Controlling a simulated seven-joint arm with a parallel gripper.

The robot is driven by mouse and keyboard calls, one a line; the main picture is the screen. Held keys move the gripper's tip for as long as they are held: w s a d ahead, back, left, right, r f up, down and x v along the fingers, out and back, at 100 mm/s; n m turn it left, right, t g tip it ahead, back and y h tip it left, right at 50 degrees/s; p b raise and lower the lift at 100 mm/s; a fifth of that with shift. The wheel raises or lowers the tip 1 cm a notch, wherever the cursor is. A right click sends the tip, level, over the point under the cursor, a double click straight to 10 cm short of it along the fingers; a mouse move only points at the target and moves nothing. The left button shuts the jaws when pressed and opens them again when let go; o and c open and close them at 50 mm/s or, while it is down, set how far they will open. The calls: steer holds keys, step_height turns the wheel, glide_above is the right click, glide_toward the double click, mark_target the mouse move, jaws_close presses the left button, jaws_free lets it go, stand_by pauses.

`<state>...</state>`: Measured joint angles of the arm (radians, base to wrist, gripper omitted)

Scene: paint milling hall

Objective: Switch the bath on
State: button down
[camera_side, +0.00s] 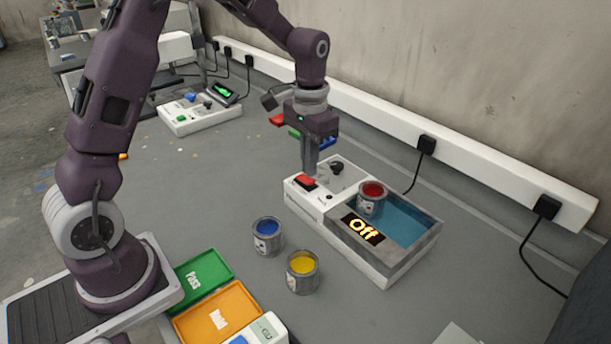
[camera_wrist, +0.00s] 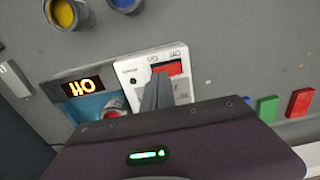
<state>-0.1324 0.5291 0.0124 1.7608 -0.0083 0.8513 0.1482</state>
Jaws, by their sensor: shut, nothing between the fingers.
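The bath (camera_side: 405,225) is a grey tank of blue water with a white control panel (camera_side: 345,172) on its left. Its display (camera_side: 362,229) reads "Off". A red rocker switch (camera_side: 306,181) and a black knob (camera_side: 337,168) sit on the panel. A can of red paint (camera_side: 372,196) stands in the bath. My gripper (camera_side: 309,174) is shut and empty, pointing down with its fingertips close by the red switch. In the wrist view the shut fingers (camera_wrist: 157,92) overlap the panel and partly hide the switch (camera_wrist: 168,69). I cannot tell whether they touch it.
Cans of blue (camera_side: 267,236) and yellow paint (camera_side: 302,271) stand in front of the bath. Green (camera_side: 203,279) and orange trays (camera_side: 218,315) lie near my base. Another switch box (camera_side: 200,114) is at the back left. A white power strip (camera_side: 385,128) runs along the wall.

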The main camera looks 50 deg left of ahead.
mark_target(309, 180)
steer(key=shift+f, duration=1)
steer(key=shift+r, duration=3.55)
steer(key=shift+r, duration=0.1)
